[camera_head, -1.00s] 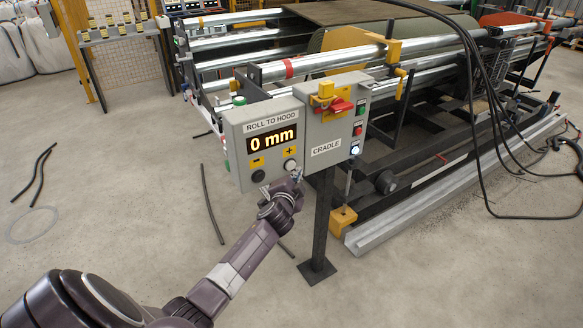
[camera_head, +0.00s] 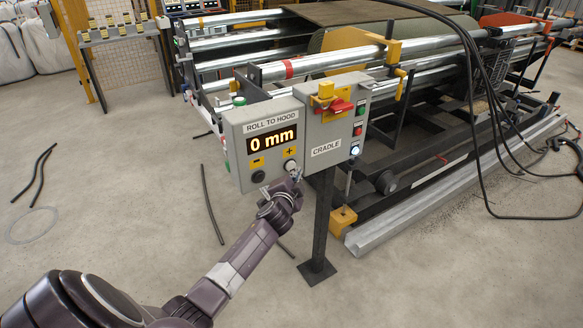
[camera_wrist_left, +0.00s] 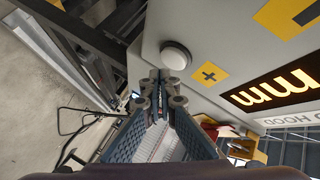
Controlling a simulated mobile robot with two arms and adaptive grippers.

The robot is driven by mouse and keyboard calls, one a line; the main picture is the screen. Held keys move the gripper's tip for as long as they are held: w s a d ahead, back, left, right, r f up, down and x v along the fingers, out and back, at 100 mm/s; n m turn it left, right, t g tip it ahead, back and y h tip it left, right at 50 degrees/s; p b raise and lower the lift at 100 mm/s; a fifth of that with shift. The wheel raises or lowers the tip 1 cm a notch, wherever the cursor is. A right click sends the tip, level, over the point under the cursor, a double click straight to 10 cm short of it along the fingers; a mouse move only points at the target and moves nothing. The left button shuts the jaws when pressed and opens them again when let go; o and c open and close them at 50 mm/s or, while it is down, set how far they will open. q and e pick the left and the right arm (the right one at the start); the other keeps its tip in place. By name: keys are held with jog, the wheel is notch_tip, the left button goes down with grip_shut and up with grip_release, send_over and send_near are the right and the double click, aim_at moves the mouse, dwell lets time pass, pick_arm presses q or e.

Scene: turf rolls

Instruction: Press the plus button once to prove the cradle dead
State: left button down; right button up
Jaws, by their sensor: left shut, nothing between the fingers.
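The grey control box (camera_head: 232,122) stands on a dark post, with a display (camera_head: 272,138) reading "0 mm" under "ROLL TO HOOD". The pale round plus button (camera_head: 290,165) sits below a yellow plus label (camera_head: 290,151); the wrist view also shows the button (camera_wrist_left: 176,55). The dark minus button (camera_head: 258,176) is to its left. My left gripper (camera_head: 295,172) is shut and empty, its tips right by the plus button. In the left wrist view the fingertips (camera_wrist_left: 160,88) are just below the button; contact cannot be told. My right gripper is not in view.
The cradle box (camera_head: 327,149) adjoins on the right, with a red switch handle (camera_head: 337,107), a yellow block and small buttons. Behind are steel rollers (camera_head: 300,68) and a turf roll (camera_head: 400,35). Black cables hang at right.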

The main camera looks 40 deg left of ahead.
pick_arm(q)
jog(key=shift+a, duration=0.15)
dwell(0.4)
jog(key=shift+w+a, duration=0.15)
jog(key=shift+a, duration=0.1)
jog(key=shift+w+a, duration=0.15)
jog(key=shift+a, duration=0.25)
dwell(0.7)
dwell(0.3)
jog(key=shift+s+d, duration=0.35)
jog(key=shift+d, duration=0.45)
jog(key=shift+s+d+p, duration=0.15)
jog(key=shift+s+d, duration=0.15)
jog(key=shift+d, duration=0.45)
jog(key=shift+s+d+p, duration=0.1)
jog(key=shift+s+d, duration=0.25)
jog(key=shift+d, duration=0.45)
jog(key=shift+s+d+p, duration=0.15)
jog(key=shift+s+d, duration=0.15)
jog(key=shift+d, duration=0.45)
